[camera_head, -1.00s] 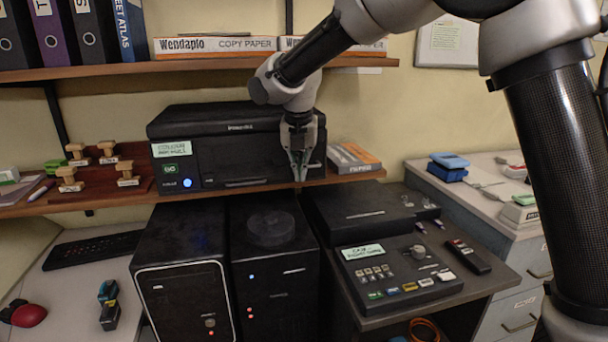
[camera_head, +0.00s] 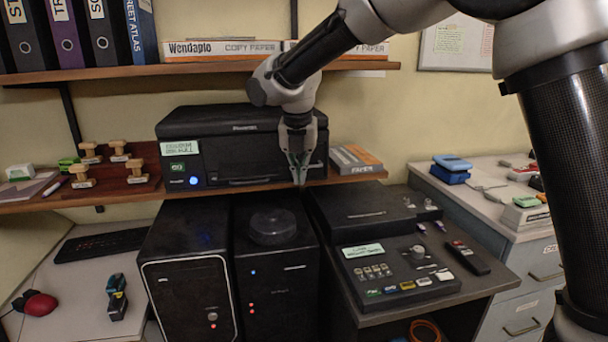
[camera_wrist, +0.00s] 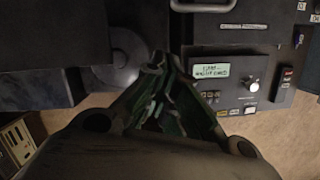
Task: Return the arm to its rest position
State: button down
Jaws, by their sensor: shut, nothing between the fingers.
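My gripper (camera_head: 299,180) hangs pointing down in front of the black printer (camera_head: 235,155) on the lower shelf, its fingertips together and nothing between them. In the wrist view my gripper (camera_wrist: 163,62) shows its fingers converging to a closed tip, over the area between the dark towers and the console panel (camera_wrist: 235,80). My arm reaches in from the upper right, bent above the printer. The right part of the printer's front is hidden behind the gripper.
Two black computer towers (camera_head: 187,285) stand below the shelf. A control panel (camera_head: 400,275) with buttons and a knob sits on the dark desk at right. The upper shelf (camera_head: 200,68) holds binders and paper boxes. Wooden stamps (camera_head: 138,172) stand left of the printer.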

jog(key=v, duration=0.8)
jog(key=s+d+f+m+g, duration=0.1)
jog(key=s+d+f+m, duration=0.35)
jog(key=m, duration=0.75)
jog(key=s+d+m, duration=0.7)
jog(key=d, duration=0.5)
jog(key=s+d+m+t, duration=0.1)
jog(key=s+d+m, duration=0.6)
jog(key=d, duration=0.5)
jog(key=s+d+m+t, duration=0.1)
jog(key=s+d+m, duration=0.6)
jog(key=d, duration=0.6)
jog(key=shift+s+r+m, duration=0.4)
jog(key=shift+m, duration=0.8)
